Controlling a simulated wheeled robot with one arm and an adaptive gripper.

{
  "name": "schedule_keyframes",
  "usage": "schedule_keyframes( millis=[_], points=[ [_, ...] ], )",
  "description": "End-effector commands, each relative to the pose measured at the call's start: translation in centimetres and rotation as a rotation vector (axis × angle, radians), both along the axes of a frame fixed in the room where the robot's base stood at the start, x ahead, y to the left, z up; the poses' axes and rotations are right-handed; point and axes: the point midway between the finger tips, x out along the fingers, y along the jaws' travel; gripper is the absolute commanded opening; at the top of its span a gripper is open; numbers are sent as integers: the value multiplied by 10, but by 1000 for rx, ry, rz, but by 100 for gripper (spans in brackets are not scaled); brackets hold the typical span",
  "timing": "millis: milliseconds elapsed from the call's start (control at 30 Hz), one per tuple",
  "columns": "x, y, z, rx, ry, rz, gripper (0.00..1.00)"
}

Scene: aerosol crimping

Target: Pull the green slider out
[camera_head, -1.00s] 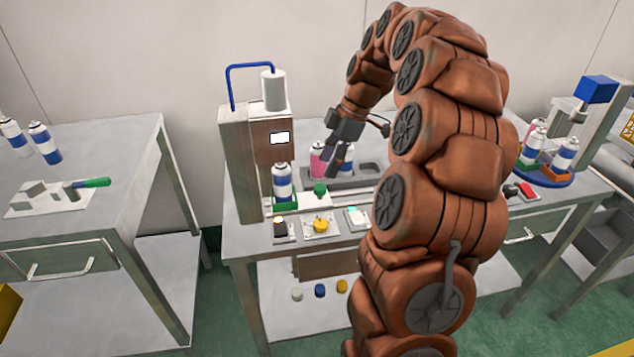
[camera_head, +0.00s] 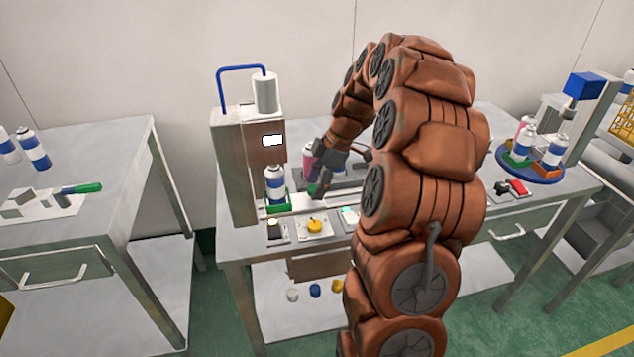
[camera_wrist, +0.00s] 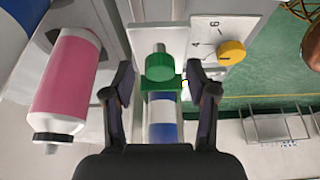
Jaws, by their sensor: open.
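The green slider shows in the wrist view as a green round knob (camera_wrist: 160,66) on a green holder, in line with a blue-and-white can (camera_wrist: 162,125). In the head view its green holder (camera_head: 277,209) sits at the foot of the press, with the can (camera_head: 275,187) upright in it; the knob is hidden behind my gripper. My gripper (camera_head: 317,188) is low over the rail to the right of the can. In the wrist view its open fingers (camera_wrist: 160,76) stand on either side of the knob, with gaps showing; I cannot tell if they are at its height.
A pink can (camera_wrist: 68,85) stands close beside my gripper. The press (camera_head: 237,165) rises at the left. A yellow knob (camera_head: 315,227) and other controls lie in front. A blue turntable (camera_head: 530,172) with several cans is at the right.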

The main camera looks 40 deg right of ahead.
Motion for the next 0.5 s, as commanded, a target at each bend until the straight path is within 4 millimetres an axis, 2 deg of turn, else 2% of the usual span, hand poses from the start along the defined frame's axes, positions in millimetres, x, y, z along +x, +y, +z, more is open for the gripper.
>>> schedule_keyframes(
  millis=[300,500],
  points=[
    [0,1,-1,0,-1,0,56],
    [0,1,-1,0,-1,0,36]
  ],
)
